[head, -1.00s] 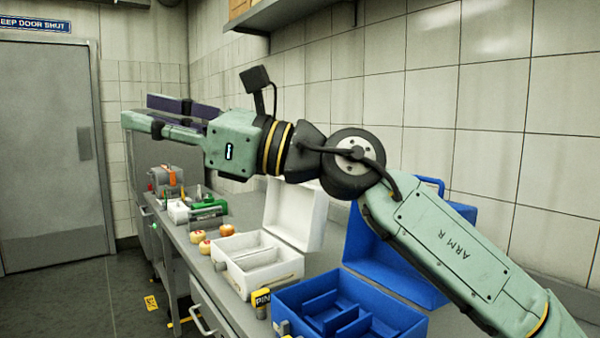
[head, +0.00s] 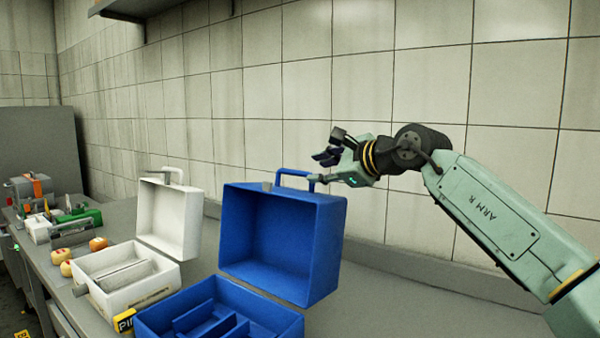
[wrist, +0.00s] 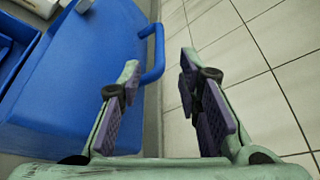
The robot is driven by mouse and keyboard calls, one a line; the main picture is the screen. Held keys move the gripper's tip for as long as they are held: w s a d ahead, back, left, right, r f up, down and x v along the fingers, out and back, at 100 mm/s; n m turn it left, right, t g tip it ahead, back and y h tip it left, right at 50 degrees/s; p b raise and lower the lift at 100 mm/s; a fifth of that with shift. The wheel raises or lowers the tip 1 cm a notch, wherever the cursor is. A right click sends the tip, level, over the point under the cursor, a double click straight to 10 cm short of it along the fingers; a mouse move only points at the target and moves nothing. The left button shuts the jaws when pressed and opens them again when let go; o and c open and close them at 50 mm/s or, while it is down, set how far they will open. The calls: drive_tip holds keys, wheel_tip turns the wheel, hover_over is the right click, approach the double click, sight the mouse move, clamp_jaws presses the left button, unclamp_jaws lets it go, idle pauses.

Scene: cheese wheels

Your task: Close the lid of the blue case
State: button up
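The blue case (head: 150,325) stands on the counter with its lid (head: 283,240) open and upright. The lid's handle (head: 295,173) sits on its top edge. My gripper (head: 317,168) is at about handle height near the lid's right top corner, pointing left. In the wrist view my gripper (wrist: 160,65) is open and empty, with its two fingers spread. There the blue handle (wrist: 158,60) shows just beyond the left fingertip, partly in line with the gap. The lid's outer face (wrist: 85,70) lies to the left. I cannot tell whether a finger touches the lid.
A white case (head: 165,285) with its lid open stands left of the blue one. Cheese wheels (head: 70,253) and a green item (head: 88,215) lie farther left. The tiled wall (head: 450,110) is close behind. The counter right of the blue case (head: 390,310) is bare.

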sight(297, 171)
drive_tip(key=p+x, duration=0.3)
drive_tip(key=x, duration=0.5)
drive_tip(key=shift+w+a, duration=0.25)
drive_tip(key=shift+a, duration=0.1)
drive_tip(key=shift+w+a+f, duration=0.15)
drive_tip(key=shift+w+a, duration=0.1)
drive_tip(key=shift+w, duration=0.15)
clamp_jaws()
